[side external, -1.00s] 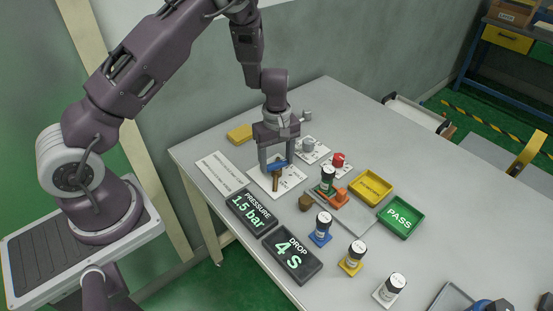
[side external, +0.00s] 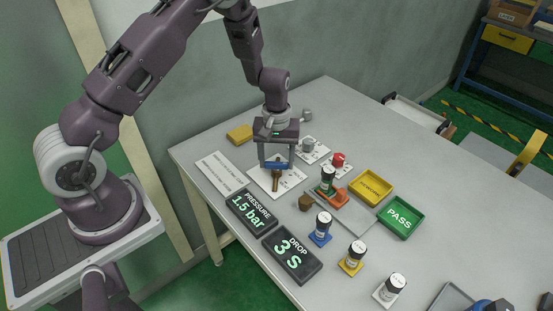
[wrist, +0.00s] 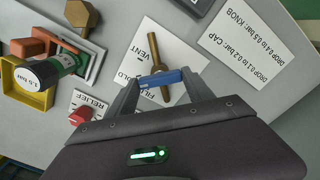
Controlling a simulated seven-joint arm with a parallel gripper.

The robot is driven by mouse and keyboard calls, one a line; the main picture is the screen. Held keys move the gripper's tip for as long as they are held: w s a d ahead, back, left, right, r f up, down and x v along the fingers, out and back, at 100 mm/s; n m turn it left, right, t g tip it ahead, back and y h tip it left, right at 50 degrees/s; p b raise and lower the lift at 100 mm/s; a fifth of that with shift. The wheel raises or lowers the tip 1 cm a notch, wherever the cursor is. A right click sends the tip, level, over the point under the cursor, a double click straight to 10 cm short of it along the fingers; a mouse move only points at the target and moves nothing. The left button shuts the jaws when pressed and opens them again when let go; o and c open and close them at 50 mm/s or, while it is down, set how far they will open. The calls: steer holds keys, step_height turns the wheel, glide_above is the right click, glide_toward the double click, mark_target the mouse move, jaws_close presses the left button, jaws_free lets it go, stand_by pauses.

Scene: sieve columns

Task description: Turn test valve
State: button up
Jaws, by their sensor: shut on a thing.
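The test valve has a blue handle (side external: 277,165) and a brass stem (side external: 275,182). It stands on a white plate (side external: 293,181) that reads VENT, HOLD and FILL in the wrist view. My gripper (side external: 277,163) points down at the valve, its two fingers shut on the ends of the blue handle. In the wrist view, the handle (wrist: 160,78) lies between the fingertips and the brass bar (wrist: 152,52) crosses under it. The pressure display (side external: 251,211) reads 1.5 bar and the drop display (side external: 292,254) reads 3 s.
A column (side external: 328,179) stands in an orange fixture (side external: 333,198) right of the valve, near a red relief knob (side external: 338,160). Further right are a yellow tray (side external: 371,186), a green PASS tray (side external: 400,217) and several capped columns.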

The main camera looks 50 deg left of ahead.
mark_target(277, 163)
stand_by(0.3)
steer(key=o, duration=1.4)
steer(key=shift+c, duration=0.2)
step_height(277, 163, up, 7)
steer(key=shift+r, duration=0.1)
steer(key=shift+r, duration=0.1)
steer(key=s+d+r+m+t+h, duration=0.15)
steer(key=s+r, duration=0.25)
steer(key=r, duration=0.5)
steer(key=s+d+r+m+t+y, duration=0.1)
steer(key=s+d+r+m, duration=0.2)
steer(key=r, duration=0.6)
steer(key=s+r+m+t, duration=0.1)
steer(key=s+r+m, duration=0.1)
steer(key=s, duration=0.7)
steer(key=s+d+r+m+t, duration=0.1)
steer(key=s+r, duration=0.3)
steer(key=s, duration=0.6)
steer(key=shift+d+m+t, duration=0.3)
steer(key=shift+m+t, duration=0.25)
steer(key=shift+m, duration=0.2)
